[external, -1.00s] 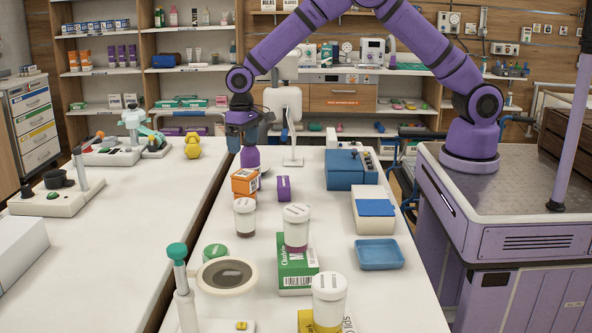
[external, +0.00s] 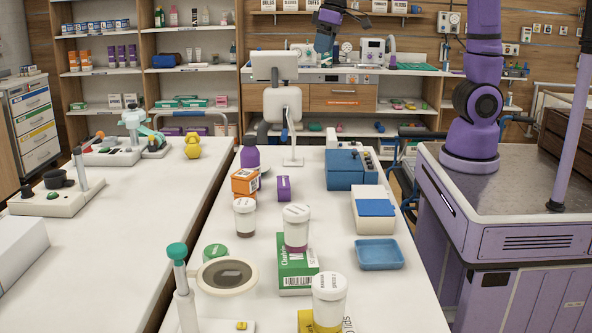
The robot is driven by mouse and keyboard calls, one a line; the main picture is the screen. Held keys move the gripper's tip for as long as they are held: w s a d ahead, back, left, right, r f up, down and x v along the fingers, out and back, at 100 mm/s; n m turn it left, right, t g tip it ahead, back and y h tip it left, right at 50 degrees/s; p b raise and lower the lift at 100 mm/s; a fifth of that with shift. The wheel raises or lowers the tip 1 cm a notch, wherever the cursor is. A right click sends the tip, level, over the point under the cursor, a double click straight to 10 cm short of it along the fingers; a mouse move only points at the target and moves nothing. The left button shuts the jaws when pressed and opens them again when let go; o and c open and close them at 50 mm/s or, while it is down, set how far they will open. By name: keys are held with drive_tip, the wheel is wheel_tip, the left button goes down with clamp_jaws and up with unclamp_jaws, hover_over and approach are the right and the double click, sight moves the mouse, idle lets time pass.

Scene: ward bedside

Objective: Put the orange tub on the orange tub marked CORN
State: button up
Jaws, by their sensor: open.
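Orange packs (external: 245,181) with white labels stand on the middle table, in front of a purple bottle with a dark cap (external: 250,158). They look box-shaped; I cannot tell whether they are one piece or two stacked. No word CORN can be read, and no round orange tub can be made out. My gripper (external: 325,44) is high up in front of the back shelves, far from the orange packs. It is open and nothing shows in it. Much of my arm is above the picture.
White-capped bottles (external: 296,228) and a green-and-white box (external: 297,275) stand nearer. A small purple box (external: 284,188) lies right of the orange packs.

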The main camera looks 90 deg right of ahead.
drive_tip(key=s+d+r+n+t, duration=0.1)
drive_tip(key=s+n+t, duration=0.1)
drive_tip(key=s, duration=2.4)
drive_tip(key=shift+s+d+r, duration=0.15)
drive_tip(key=shift+d+r, duration=0.1)
drive_tip(key=shift+d, duration=0.05)
